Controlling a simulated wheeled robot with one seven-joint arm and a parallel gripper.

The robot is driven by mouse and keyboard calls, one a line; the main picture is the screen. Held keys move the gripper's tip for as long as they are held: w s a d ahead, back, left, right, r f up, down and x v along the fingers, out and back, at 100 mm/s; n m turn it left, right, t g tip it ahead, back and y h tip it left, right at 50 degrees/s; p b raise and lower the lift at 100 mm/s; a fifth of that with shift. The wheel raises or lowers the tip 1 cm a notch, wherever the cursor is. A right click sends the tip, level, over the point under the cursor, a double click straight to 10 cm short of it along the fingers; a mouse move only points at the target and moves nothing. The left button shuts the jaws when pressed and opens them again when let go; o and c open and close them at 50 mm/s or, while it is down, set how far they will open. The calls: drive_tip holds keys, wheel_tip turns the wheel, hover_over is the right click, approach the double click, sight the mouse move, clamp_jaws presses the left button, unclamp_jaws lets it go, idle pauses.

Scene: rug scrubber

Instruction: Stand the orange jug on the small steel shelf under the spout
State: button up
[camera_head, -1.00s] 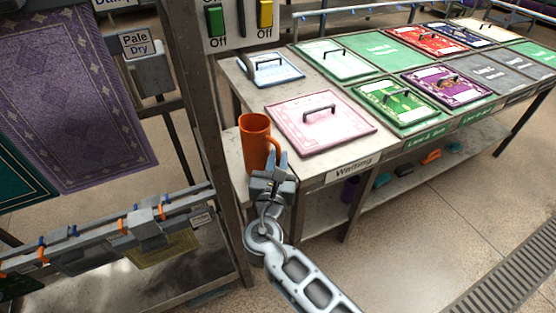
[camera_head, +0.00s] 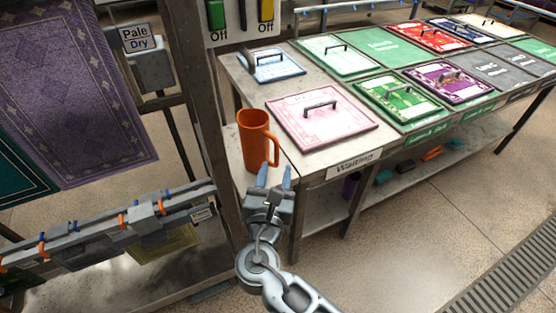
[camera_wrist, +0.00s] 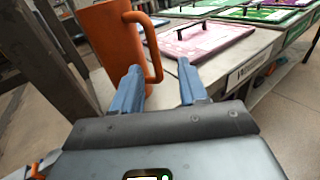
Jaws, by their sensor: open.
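In the wrist view the jug (camera_wrist: 113,45) is ahead at upper left. Its handle (camera_wrist: 148,45) is beyond and between the fingers (camera_wrist: 158,82), nearer the left one. I cannot tell whether a finger touches it. I cannot make out a spout.
A pink panel with a black handle (camera_head: 319,122) lies on the table right of the jug. The steel post (camera_head: 212,130) stands close on the left. Clips with hanging samples (camera_head: 145,217) line a rail at lower left. Floor (camera_head: 420,225) is open at right.

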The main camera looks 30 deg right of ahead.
drive_tip(key=v, duration=0.6)
drive_tip(key=shift+s, duration=0.15)
drive_tip(key=s+d+f+m+g+y, duration=0.2)
drive_tip(key=s+f+m+y, duration=0.25)
drive_tip(key=s, duration=0.55)
drive_tip(key=s+d+f+m+g+y, duration=0.1)
drive_tip(key=s+d+f+m+y, duration=0.35)
drive_tip(key=s, duration=0.55)
drive_tip(key=s+r+m+t+y, duration=0.1)
drive_tip(key=s+r+m+t, duration=0.2)
drive_tip(key=s+r+m, duration=1.1)
wheel_tip(320, 180, up, 3)
drive_tip(key=m, duration=0.6)
drive_tip(key=shift+s, duration=0.1)
